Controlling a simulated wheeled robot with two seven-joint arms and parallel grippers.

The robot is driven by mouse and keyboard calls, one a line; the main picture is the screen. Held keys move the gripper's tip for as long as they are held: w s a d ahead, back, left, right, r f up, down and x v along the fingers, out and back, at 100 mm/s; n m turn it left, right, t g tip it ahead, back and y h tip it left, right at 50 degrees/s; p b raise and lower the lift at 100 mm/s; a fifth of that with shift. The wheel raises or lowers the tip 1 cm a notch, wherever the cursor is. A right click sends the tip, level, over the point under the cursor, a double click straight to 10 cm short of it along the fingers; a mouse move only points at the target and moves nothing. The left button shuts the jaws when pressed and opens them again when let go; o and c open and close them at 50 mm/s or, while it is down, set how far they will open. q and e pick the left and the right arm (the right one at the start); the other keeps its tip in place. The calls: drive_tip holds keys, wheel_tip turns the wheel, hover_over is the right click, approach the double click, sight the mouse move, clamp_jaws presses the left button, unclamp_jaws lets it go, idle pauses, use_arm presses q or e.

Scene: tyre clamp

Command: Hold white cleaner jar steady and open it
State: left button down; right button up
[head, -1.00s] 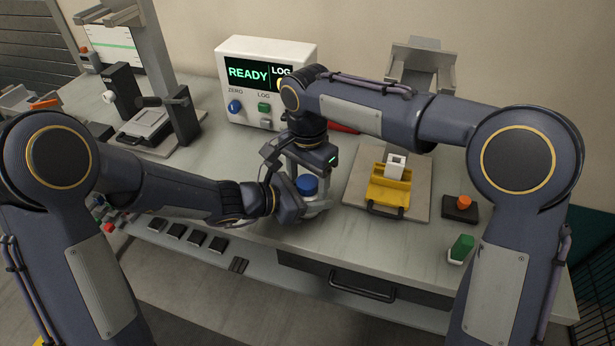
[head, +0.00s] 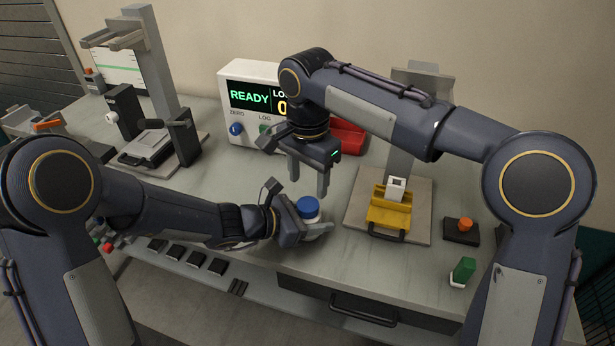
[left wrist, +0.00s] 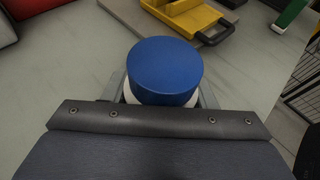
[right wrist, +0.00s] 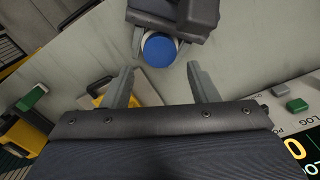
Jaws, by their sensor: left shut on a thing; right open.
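The white cleaner jar (head: 313,222) has a blue lid (head: 308,207) on top. It stands upright near the front edge of the bench. My left gripper (head: 316,229) is shut around the jar's white body, below the lid. In the left wrist view the blue lid (left wrist: 165,70) sits on the jar, and the lid hides most of the white body. My right gripper (head: 309,190) is open and empty, above the lid and apart from it. In the right wrist view the lid (right wrist: 159,49) shows beyond my open fingers (right wrist: 161,78).
A display box (head: 250,95) reading READY stands behind, with a red thing (head: 348,137) beside it. A yellow fixture (head: 388,212) on a plate lies to the right, with an orange-knobbed black box (head: 462,232) and a green-topped item (head: 463,270) further right.

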sight(308, 204)
wheel_tip(308, 204, down, 7)
drive_tip(key=shift+r, duration=0.2)
drive_tip(key=c, duration=0.9)
drive_tip(key=o, duration=1.1)
drive_tip(key=shift+r, duration=0.1)
drive_tip(key=shift+r, duration=2.2)
use_arm(q)
drive_tip(key=c, duration=0.5)
unclamp_jaws()
